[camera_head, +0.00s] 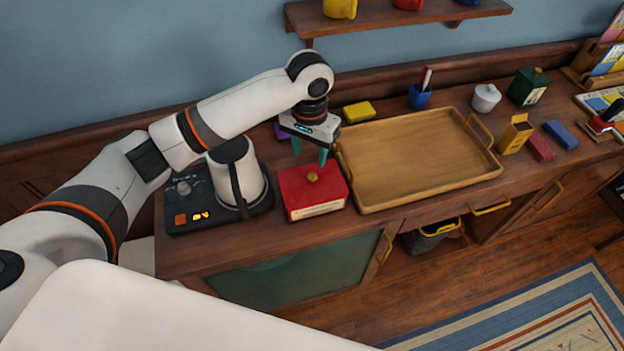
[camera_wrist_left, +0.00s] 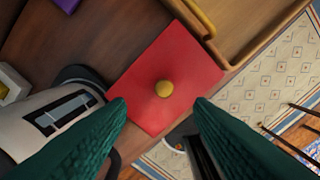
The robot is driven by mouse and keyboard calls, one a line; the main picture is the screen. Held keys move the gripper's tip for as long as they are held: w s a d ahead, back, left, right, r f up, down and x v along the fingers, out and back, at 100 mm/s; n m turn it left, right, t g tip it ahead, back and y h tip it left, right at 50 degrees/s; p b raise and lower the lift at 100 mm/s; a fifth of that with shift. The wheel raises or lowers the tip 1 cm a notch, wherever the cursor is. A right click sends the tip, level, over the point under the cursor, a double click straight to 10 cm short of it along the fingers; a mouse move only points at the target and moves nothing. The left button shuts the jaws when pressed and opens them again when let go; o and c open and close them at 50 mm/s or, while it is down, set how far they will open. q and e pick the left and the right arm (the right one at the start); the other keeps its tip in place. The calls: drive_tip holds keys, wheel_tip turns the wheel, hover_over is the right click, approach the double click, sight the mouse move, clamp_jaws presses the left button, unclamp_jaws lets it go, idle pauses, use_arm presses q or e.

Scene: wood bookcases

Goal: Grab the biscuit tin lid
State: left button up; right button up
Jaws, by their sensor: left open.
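The biscuit tin is a red box with a cream label on its front. Its red lid (camera_head: 303,188) has a small yellow knob (camera_head: 312,177) in the middle. The tin stands on the wooden counter between the kettle and the tray. My left gripper (camera_head: 310,158) is above the back of the lid, with its green fingers pointing down. In the left wrist view the lid (camera_wrist_left: 150,112) and its knob (camera_wrist_left: 164,88) lie ahead, between and beyond the two open fingers (camera_wrist_left: 162,112). Nothing is between the fingers. My right gripper is not in view.
A wooden tray (camera_head: 362,209) stands close on the right of the tin. A white kettle (camera_head: 238,172) on a dark base stands close on the left. A yellow block (camera_head: 359,112) and a blue cup (camera_head: 419,97) are behind. A shelf (camera_head: 400,22) hangs on the wall.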

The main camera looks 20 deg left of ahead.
sight(312, 176)
use_arm(q)
drive_tip(key=shift+f, duration=0.95)
drive_tip(key=shift+d+f+p, duration=0.15)
drive_tip(key=shift+f+p, duration=0.3)
drive_tip(key=shift+f, duration=0.95)
drive_tip(key=shift+d+f+p, duration=0.1)
drive_tip(key=shift+f+p, duration=0.35)
drive_tip(key=shift+f, duration=0.9)
drive_tip(key=shift+c, duration=0.6)
clamp_jaws()
